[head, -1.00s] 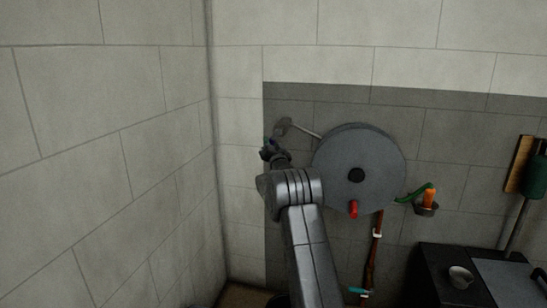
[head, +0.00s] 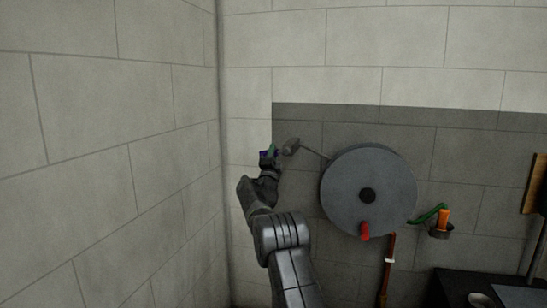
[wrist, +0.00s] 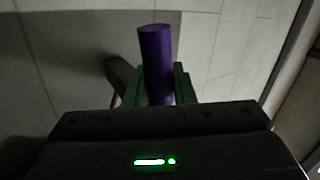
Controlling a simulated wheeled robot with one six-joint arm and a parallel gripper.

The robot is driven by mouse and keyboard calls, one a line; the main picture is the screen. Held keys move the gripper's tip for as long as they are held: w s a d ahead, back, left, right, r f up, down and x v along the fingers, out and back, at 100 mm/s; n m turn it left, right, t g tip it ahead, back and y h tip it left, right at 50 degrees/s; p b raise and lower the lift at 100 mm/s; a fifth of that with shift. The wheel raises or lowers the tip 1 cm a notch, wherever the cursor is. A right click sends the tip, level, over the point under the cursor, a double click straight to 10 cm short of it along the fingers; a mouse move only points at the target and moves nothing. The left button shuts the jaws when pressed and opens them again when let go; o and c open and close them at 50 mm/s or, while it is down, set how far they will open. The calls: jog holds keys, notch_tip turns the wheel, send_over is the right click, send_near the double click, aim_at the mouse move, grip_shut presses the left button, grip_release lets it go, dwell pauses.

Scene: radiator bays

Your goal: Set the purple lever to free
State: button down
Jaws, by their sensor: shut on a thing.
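The purple lever (wrist: 156,60) shows in the wrist view as an upright purple cylinder standing up between green fingers. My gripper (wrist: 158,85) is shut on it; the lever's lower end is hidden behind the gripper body. In the head view my gripper (head: 268,154) is at the left edge of the dark wall panel, left of a big grey disc. Only a tiny bluish-purple spot of the lever shows there. No marking for free is readable.
A grey paddle on a thin rod (head: 291,146) is just right of my gripper. The grey disc (head: 340,195) has a red handle (head: 365,231). A green lever (head: 428,214) and an orange cylinder (head: 444,217) are further right. A pale side wall (head: 110,150) is at left.

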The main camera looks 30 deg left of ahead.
jog(key=shift+r+m+t+h, duration=0.15)
jog(key=shift+m+t+h, duration=0.15)
jog(key=shift+m+h, duration=0.4)
jog(key=shift+m, duration=0.3)
jog(key=c, duration=1.3)
grip_release()
jog(key=shift+r, duration=0.1)
jog(key=shift+o, duration=0.2)
jog(key=b+v, duration=0.1)
jog(key=v, duration=1.2)
jog(key=shift+s+f, duration=0.2)
jog(key=shift+s, duration=0.15)
jog(key=shift+d, duration=0.1)
jog(key=shift+p+x, duration=0.6)
jog(key=shift+x, duration=6.3)
